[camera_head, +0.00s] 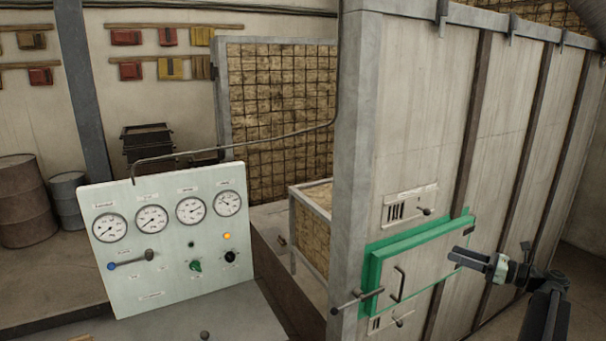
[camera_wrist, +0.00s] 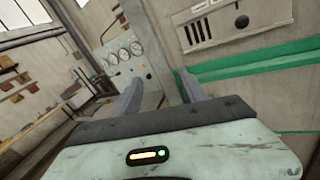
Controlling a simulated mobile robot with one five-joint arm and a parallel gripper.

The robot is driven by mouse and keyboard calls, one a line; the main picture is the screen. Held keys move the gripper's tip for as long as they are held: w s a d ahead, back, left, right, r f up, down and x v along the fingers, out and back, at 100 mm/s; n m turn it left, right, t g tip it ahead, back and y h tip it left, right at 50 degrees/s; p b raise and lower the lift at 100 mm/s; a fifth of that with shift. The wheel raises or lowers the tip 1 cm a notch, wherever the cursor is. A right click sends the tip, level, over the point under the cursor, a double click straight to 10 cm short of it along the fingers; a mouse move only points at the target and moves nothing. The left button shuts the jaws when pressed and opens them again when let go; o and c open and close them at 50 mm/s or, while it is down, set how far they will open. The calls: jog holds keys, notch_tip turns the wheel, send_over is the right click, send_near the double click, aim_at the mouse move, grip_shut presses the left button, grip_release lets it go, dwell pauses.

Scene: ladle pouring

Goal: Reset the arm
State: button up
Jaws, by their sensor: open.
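My gripper (camera_head: 464,256) is at the right of the head view, in front of the right part of a green-framed door (camera_head: 420,262) on a large grey panelled housing. In the wrist view my gripper (camera_wrist: 158,90) shows two dark fingers spread apart with nothing between them. The door has a dark handle (camera_head: 398,284) at its left part and appears closed. The gripper is apart from the handle. My arm reaches up from the lower right of the head view.
A pale control panel (camera_head: 165,275) with dials and knobs stands at left; it also shows in the wrist view (camera_wrist: 126,48). A vent plate (camera_head: 409,205) sits above the door. A latch lever (camera_head: 357,299) juts out at the door's left. Barrels (camera_head: 25,205) stand far left.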

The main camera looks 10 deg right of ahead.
jog(key=w+a+f+n+g+y, duration=0.15)
jog(key=w+a, duration=0.25)
jog(key=a, duration=0.6)
jog(key=w+a+f+n+g, duration=0.2)
jog(key=w+a+g, duration=0.1)
jog(key=a, duration=0.6)
jog(key=w+a+f+n+g+y, duration=0.15)
jog(key=w+a, duration=0.25)
jog(key=a, duration=0.6)
jog(key=s+a+f+n+g+h, duration=0.1)
jog(key=a+f+n+g, duration=0.35)
jog(key=a, duration=0.95)
jog(key=s+a+f+n+g+h, duration=0.2)
jog(key=s+a+f+n+h, duration=0.1)
jog(key=s+a+f+n, duration=0.3)
jog(key=s+a+f+n+g+h, duration=0.25)
jog(key=s+a+f+n, duration=0.2)
jog(key=a, duration=0.35)
jog(key=s+d+f+n+h, duration=0.3)
jog(key=d+n+h, duration=0.4)
jog(key=d+n, duration=0.2)
jog(key=shift+d+f+n+t, duration=0.3)
jog(key=shift+f+n, duration=0.05)
jog(key=shift+n, duration=0.55)
